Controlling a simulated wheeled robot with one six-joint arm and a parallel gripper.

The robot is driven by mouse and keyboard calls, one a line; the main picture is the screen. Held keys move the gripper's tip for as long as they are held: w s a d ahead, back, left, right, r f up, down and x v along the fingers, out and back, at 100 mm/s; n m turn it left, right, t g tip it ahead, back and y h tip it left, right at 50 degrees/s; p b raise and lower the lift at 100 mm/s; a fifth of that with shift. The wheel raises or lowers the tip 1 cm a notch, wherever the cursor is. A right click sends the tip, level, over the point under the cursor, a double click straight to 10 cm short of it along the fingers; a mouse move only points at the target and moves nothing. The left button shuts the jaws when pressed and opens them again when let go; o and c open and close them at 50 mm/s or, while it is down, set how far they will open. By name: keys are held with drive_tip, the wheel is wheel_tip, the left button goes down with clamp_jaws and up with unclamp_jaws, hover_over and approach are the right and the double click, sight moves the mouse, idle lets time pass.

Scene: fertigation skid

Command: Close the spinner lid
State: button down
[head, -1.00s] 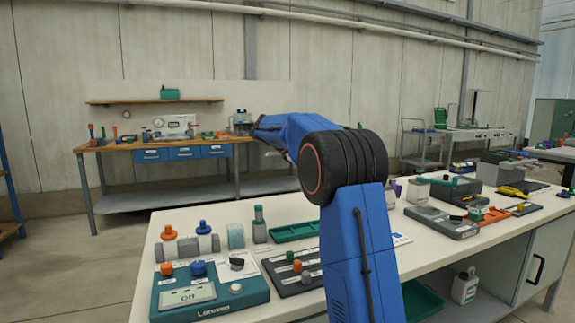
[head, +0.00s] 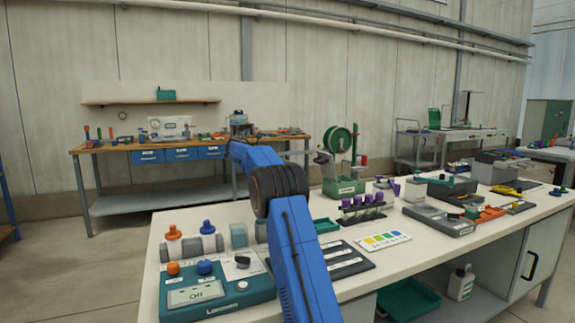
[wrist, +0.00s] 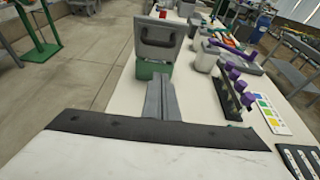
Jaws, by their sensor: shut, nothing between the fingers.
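The spinner has a green body (head: 345,187), standing at the far left edge of the near bench in the head view. Its grey lid (wrist: 157,38) is raised, with a bar handle across its face in the wrist view. The green body (wrist: 152,69) shows below the lid there. My gripper (wrist: 160,82) is shut and empty. Its grey fingers point towards the spinner, and the tips appear just in front of it and apart from the lid. In the head view my arm reaches across the bench's left part, and the fingers are too small to make out clearly.
A rack of purple-capped tubes (head: 362,208) and a colour card (head: 383,240) lie right of the spinner. A teal device (head: 215,292) stands at the bench's front left. Open floor lies left of the bench.

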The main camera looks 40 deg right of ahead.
drive_tip(key=s+d, duration=0.2)
drive_tip(key=d, duration=0.7)
drive_tip(key=shift+d+f, duration=0.15)
drive_tip(key=shift+d, duration=0.15)
drive_tip(key=shift+s, duration=0.2)
